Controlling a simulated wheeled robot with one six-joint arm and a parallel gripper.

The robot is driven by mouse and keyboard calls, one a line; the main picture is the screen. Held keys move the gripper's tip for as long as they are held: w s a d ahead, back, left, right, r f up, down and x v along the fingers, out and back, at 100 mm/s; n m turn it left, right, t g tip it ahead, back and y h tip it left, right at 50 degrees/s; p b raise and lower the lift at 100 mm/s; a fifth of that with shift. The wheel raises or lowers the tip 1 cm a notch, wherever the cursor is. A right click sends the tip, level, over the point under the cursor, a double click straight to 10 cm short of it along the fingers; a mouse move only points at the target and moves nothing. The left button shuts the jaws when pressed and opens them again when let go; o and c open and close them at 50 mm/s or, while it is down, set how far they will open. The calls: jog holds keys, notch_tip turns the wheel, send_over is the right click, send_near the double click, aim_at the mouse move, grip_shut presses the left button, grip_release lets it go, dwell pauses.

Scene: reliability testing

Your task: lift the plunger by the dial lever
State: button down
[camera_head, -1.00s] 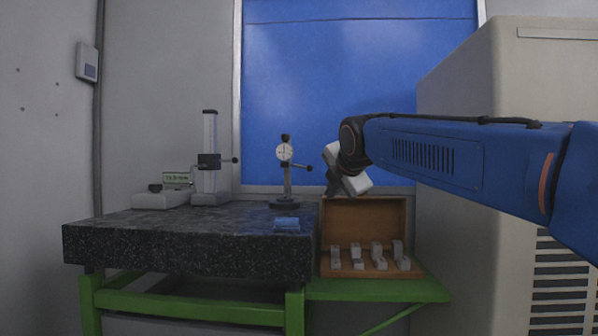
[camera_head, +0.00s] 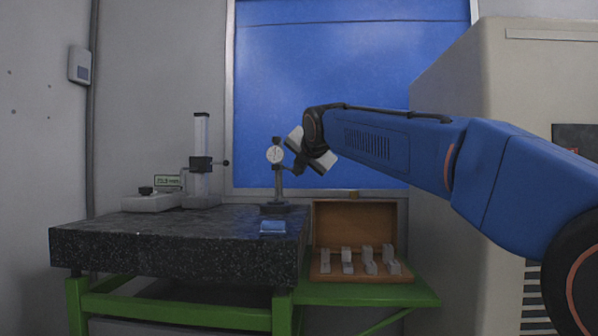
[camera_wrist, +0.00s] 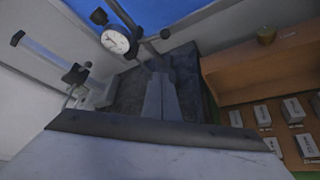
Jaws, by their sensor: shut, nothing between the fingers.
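A dial gauge with a round white face (camera_head: 275,155) is mounted on a dark upright stand (camera_head: 278,190) on the granite table. Its face also shows at the upper left of the wrist view (camera_wrist: 115,41). A short rod with a dark knob (camera_wrist: 165,33) sticks out to the right of the post. I cannot tell whether this is the dial lever, and the plunger is not clear. My gripper (camera_head: 297,168) is just right of the dial, covering part of the rod. In the wrist view my grey fingers (camera_wrist: 159,80) are together and empty, below the knob; contact is unclear.
An open wooden case (camera_head: 355,215) with several metal blocks stands right on a green shelf (camera_head: 370,292). A beige cabinet (camera_head: 455,120) stands farther right.

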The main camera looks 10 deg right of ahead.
jog(key=w+d+f, duration=0.1)
jog(key=w+d, duration=0.1)
jog(key=w, duration=0.8)
jog(key=shift+w+d, duration=0.15)
